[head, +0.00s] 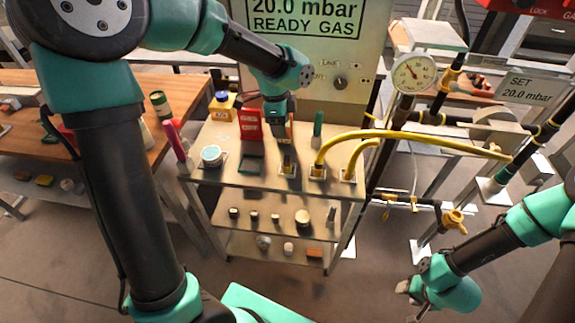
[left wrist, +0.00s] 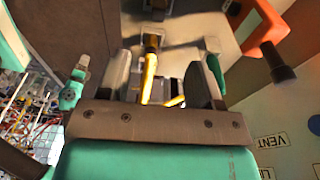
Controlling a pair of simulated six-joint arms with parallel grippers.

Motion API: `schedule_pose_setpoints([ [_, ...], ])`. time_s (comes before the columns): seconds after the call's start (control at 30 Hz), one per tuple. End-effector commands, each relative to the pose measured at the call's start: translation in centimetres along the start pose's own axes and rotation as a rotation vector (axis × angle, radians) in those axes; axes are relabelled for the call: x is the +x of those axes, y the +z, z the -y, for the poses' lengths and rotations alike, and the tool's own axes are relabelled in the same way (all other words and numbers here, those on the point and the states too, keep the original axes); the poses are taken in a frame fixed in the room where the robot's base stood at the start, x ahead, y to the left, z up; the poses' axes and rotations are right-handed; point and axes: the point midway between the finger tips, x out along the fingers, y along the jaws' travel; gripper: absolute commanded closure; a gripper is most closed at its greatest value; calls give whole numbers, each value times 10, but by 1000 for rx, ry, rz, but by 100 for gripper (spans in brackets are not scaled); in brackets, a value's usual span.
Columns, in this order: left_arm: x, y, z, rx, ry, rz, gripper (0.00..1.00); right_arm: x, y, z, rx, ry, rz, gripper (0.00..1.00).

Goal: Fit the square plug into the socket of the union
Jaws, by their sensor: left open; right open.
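My left gripper (head: 288,140) points down over the top of the metal cart. It is just above a small upright brass-coloured fitting (head: 289,166) on a dark base. In the left wrist view the fingers (left wrist: 158,82) stand apart, with a brass fitting (left wrist: 152,42) and yellow tubing seen beyond and between them. Which fitting is the union is not clear. Small dark-and-brass pieces (head: 254,215) stand on the middle shelf; I cannot tell whether one is the square plug. My right gripper (head: 408,289) is low at the right, away from the cart, with nothing visible in it.
Yellow hoses (head: 415,137) rise from brass fittings at the cart top's right side. A red block (head: 249,124), a green upright object (head: 318,124) and a white-lidded round tin (head: 211,155) stand on the cart top (head: 230,175). A gauge (head: 413,73) and pipes stand right.

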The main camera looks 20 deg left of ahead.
Motion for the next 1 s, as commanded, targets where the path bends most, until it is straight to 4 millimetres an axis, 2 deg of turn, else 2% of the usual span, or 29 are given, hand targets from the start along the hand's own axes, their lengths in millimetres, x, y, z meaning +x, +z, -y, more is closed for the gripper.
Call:
schedule_pose_setpoints([
  [0.2,39,0,-1,0,5,2,41,0,0,0,0,0,0,54],
  [0.53,92,0,-1,-1,4,2,41,0,0,0,0,0,0,54],
  [0.7,102,0,-1,0,2,1,41,0,0,0,0,0,0,54],
  [1.0,103,0,-1,0,1,1,41,0,0,0,0,0,0,54],
])
